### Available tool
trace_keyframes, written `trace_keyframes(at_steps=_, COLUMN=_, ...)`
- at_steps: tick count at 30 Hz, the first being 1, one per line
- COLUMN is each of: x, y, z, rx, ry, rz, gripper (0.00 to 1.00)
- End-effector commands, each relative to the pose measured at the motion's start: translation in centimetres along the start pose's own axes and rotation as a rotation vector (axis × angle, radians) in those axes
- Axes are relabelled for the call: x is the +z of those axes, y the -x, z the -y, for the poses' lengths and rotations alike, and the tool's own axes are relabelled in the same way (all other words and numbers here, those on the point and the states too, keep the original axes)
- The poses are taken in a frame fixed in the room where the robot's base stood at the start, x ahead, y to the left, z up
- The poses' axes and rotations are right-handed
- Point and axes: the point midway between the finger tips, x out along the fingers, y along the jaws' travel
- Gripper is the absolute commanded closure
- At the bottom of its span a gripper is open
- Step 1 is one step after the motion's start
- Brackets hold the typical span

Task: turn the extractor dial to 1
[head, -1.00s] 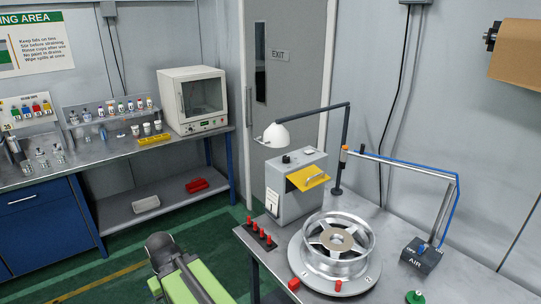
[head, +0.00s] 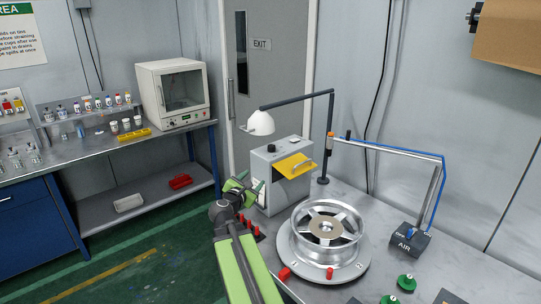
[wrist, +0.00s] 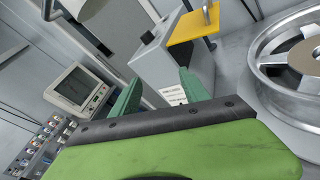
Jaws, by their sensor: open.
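A grey box (head: 275,175) with a yellow flap (head: 294,165) stands on the bench beside the wheel. A small black dial (head: 271,148) sits at its top; its setting is too small to read. The box also shows in the wrist view (wrist: 150,65), tilted, with a dark knob (wrist: 147,37). My gripper (head: 247,186) is at the left of the box, lower than the dial and apart from it. Its green fingers are spread and empty in the wrist view (wrist: 160,95), with a white label on the box showing between them.
A white lamp-shaped hood (head: 261,123) on a dark arm hangs above the box's left side. A silver wheel (head: 325,228) sits on a round stand at the right. Red pegs (head: 256,231) stand near my arm. A jointed air arm (head: 390,150) spans behind the wheel.

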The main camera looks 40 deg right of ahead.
Motion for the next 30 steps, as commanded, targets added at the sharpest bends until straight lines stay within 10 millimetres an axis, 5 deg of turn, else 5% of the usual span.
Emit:
trace_keyframes(at_steps=5, x=3.2, y=-2.1, z=-0.1, rx=0.091, ry=0.369, rz=0.118, gripper=0.47)
trace_keyframes(at_steps=14, x=3.7, y=-4.2, z=-0.6, rx=0.098, ry=0.406, rz=0.128, gripper=0.47)
trace_keyframes(at_steps=30, x=5.0, y=-17.0, z=-2.3, rx=0.098, ry=0.402, rz=0.127, gripper=0.47)
